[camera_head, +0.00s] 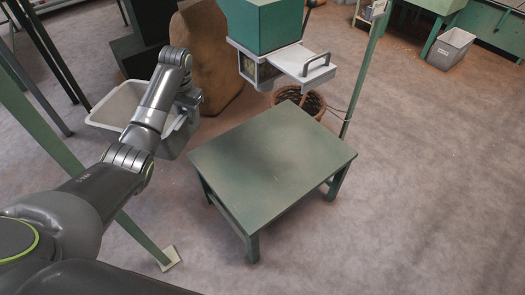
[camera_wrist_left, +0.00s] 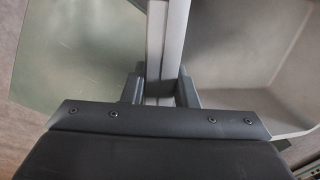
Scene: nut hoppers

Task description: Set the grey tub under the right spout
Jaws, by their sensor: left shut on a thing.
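The grey tub (camera_head: 112,108) is at the left in the head view, left of the green table, partly hidden by my left arm. My left gripper (camera_head: 188,103) is shut on its right rim. In the left wrist view the fingers (camera_wrist_left: 160,90) straddle the pale rim (camera_wrist_left: 166,40), with the tub's inside (camera_wrist_left: 235,60) to the right. I cannot tell how high the tub hangs. A hopper with a green box (camera_head: 275,25) and a grey spout housing (camera_head: 258,72) stands behind the table. Only this spout shows. My right gripper is out of view.
The green table (camera_head: 270,160) has a clear top, below and in front of the hopper. A wicker basket (camera_head: 312,103) and a brown sack (camera_head: 212,60) stand behind it. A green post (camera_head: 362,65) rises on the right. Another grey tub (camera_head: 452,48) is far right.

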